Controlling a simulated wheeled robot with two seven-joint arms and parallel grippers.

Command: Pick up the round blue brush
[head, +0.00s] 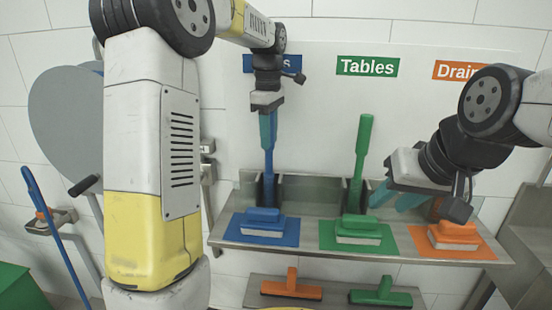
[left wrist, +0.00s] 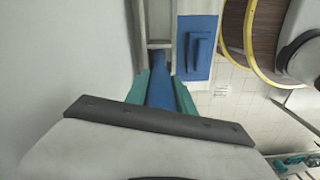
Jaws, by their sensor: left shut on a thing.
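An upright blue brush (head: 269,170) stands in the rack at the back of the shelf, under the partly covered blue sign. Its lower end is hidden behind a blue block brush, so I cannot see whether its head is round. My left gripper (head: 268,132) comes from above and is shut on the top of its handle. In the left wrist view the blue handle (left wrist: 160,93) lies between the teal fingers of the left gripper (left wrist: 160,88). My right gripper (head: 397,197) is at the right, above the shelf, with its teal fingers apart and nothing visible between them.
A blue block brush (head: 263,222) on a blue mat, a green block brush (head: 357,230) and an orange one (head: 455,236) sit on the steel shelf. An upright green brush (head: 362,150) stands in the rack. More orange and green brushes (head: 381,293) are below.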

